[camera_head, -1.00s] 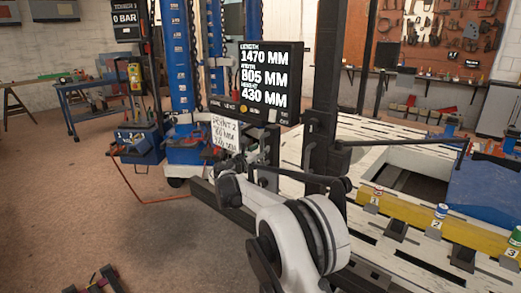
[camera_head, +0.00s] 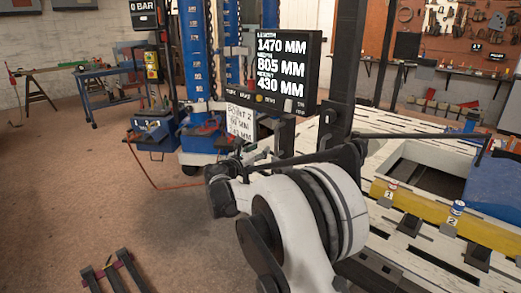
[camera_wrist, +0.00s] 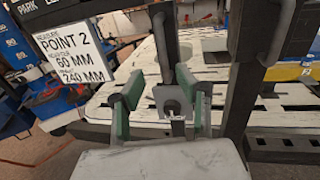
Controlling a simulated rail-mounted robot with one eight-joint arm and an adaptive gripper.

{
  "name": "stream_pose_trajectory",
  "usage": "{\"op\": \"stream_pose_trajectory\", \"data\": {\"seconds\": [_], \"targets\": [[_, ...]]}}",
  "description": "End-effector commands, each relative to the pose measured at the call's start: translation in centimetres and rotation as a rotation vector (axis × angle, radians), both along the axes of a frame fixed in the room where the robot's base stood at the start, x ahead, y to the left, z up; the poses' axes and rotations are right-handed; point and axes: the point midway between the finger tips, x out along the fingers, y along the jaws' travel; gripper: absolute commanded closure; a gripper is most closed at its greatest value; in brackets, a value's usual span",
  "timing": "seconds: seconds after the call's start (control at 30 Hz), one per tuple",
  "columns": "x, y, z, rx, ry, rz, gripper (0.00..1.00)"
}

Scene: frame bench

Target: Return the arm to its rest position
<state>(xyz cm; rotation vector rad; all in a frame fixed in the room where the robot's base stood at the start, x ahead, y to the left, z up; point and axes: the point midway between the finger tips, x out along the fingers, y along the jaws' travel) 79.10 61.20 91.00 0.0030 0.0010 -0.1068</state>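My gripper (camera_wrist: 158,88) shows in the wrist view with its two green-padded fingers spread apart. A grey block with a round hole (camera_wrist: 172,101) shows between the fingers; I cannot tell whether it belongs to the gripper or lies beyond it. Nothing is visibly clamped. In the head view my white and black arm fills the lower middle in front of the bench, and the gripper's fingers cannot be made out there.
A black display (camera_head: 283,75) reads 1470, 805 and 430 MM. A "POINT 2" sign (camera_head: 240,122) hangs below it and shows large in the wrist view (camera_wrist: 72,50). The white slotted bench (camera_head: 400,252), with dark posts and a yellow beam (camera_head: 425,205), lies right. Open floor (camera_head: 75,190) lies left.

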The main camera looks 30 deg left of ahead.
Motion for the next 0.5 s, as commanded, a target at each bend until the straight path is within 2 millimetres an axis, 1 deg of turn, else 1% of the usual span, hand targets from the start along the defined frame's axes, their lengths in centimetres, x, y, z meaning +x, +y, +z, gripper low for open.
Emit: {"op": "stream_pose_trajectory", "data": {"seconds": [0.23,0.33,0.37,0.43,0.47,0.5], "targets": [[0.0,0.0,0.0,0.000,0.000,0.000,0.67],[0.3,-0.7,0.4,0.017,0.007,-0.007,0.67],[0.4,-1.2,0.7,0.028,0.012,-0.011,0.67],[0.9,-2.9,1.7,0.071,0.029,-0.027,0.67],[1.2,-4.0,2.3,0.097,0.038,-0.037,0.67],[1.5,-5.5,3.0,0.136,0.052,-0.052,0.67]]}}
